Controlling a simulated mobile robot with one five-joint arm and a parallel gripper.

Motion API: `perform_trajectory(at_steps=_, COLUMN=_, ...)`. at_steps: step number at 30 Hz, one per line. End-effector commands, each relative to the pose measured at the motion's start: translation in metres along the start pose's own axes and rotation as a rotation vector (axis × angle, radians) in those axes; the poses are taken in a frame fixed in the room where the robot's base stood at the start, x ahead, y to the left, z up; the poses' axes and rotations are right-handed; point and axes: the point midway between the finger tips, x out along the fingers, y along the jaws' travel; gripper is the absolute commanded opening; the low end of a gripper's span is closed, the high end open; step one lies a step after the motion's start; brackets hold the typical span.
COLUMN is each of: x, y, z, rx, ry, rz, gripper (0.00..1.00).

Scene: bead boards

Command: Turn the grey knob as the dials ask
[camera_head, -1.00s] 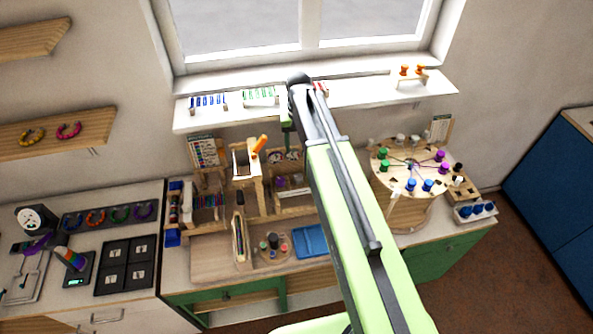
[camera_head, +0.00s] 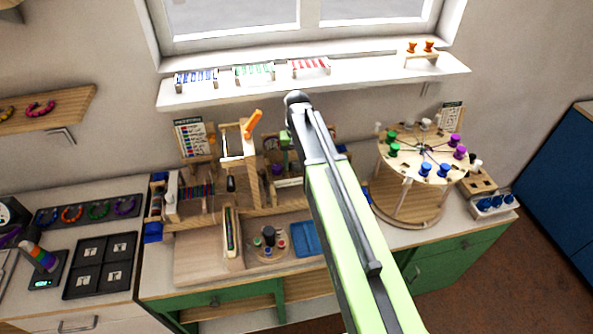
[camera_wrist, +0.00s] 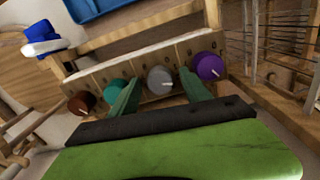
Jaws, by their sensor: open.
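The grey knob (camera_wrist: 160,80) shows in the wrist view, on a wooden strip between a teal knob (camera_wrist: 117,90) and a purple knob (camera_wrist: 209,67). A white line marks its face, toward the lower right. My gripper (camera_wrist: 159,88) is open, with one green finger left of the grey knob and the other right of it. The left finger overlaps the teal knob in the picture. Contact cannot be told. In the head view, my gripper (camera_head: 285,152) is at the wooden bench rack, partly behind my arm. The dials cannot be read.
A brown knob (camera_wrist: 82,102) sits at the strip's left end. Thin wires on a wooden frame (camera_wrist: 280,40) stand close on the right. A blue tray (camera_head: 306,238) lies on the bench. A round bead table (camera_head: 405,165) stands to the right of my arm.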

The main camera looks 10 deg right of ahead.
Motion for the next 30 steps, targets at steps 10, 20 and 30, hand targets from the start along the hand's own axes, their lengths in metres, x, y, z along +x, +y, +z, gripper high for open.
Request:
perform_trajectory(at_steps=10, x=-0.0007, y=-0.0006, z=0.0001, rx=-0.001, ry=0.000, rz=0.000, gripper=0.40)
perform_trajectory(at_steps=20, x=-0.0006, y=-0.0009, z=0.0001, rx=-0.001, ry=0.000, rz=0.000, gripper=0.00)
perform_trajectory(at_steps=30, x=-0.0005, y=-0.0016, z=0.0002, rx=0.050, ry=0.000, rz=0.000, gripper=0.00)
